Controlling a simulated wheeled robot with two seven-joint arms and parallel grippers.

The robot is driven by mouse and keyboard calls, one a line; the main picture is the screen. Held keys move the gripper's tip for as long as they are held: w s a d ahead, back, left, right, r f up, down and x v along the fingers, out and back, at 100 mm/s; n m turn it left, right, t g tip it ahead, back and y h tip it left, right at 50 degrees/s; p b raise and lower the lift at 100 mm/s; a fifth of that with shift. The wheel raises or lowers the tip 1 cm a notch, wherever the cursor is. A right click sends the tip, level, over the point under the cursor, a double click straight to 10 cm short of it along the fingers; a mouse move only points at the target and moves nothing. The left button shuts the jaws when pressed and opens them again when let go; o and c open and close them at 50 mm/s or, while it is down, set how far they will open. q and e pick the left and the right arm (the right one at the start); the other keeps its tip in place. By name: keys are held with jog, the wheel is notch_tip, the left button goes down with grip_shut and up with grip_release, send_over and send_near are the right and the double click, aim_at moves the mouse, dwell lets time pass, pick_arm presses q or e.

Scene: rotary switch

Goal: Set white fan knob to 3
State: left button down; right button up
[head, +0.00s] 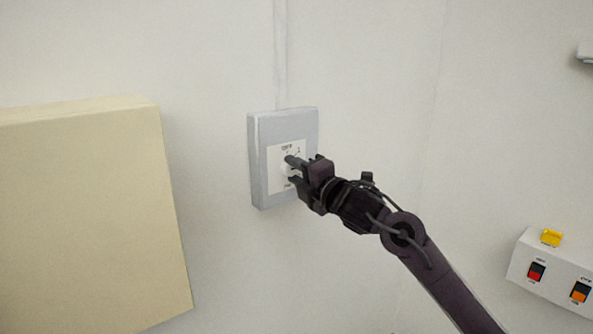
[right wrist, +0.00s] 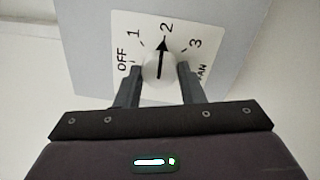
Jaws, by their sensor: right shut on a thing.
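The white fan knob (right wrist: 159,72) sits on a white dial plate marked OFF, 1, 2, 3 in the right wrist view. Its black arrow points at 2. My right gripper (right wrist: 160,78) has one finger on each side of the knob and is shut on it. In the head view the grey switch box (head: 258,160) is on the wall, and my right gripper (head: 292,170) hides most of the knob and part of the plate. The word FAN is partly covered by a finger in the wrist view. My left gripper is not in view.
A cream panel or cabinet (head: 85,215) stands out at the left. A grey box with red and orange switches (head: 552,280) is on the wall at the lower right. A conduit (head: 280,55) runs up from the switch box. The wall around the switch box is bare.

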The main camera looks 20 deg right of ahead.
jog(key=m+p, duration=0.1)
jog(key=m, duration=0.3)
jog(key=shift+a+m+p, duration=0.1)
jog(key=shift+m+p, duration=0.3)
jog(key=m+p, duration=0.2)
jog(key=m, duration=0.3)
jog(key=shift+h, duration=0.4)
jog(key=o, duration=1)
jog(key=b+v, duration=0.2)
jog(key=v, duration=0.6)
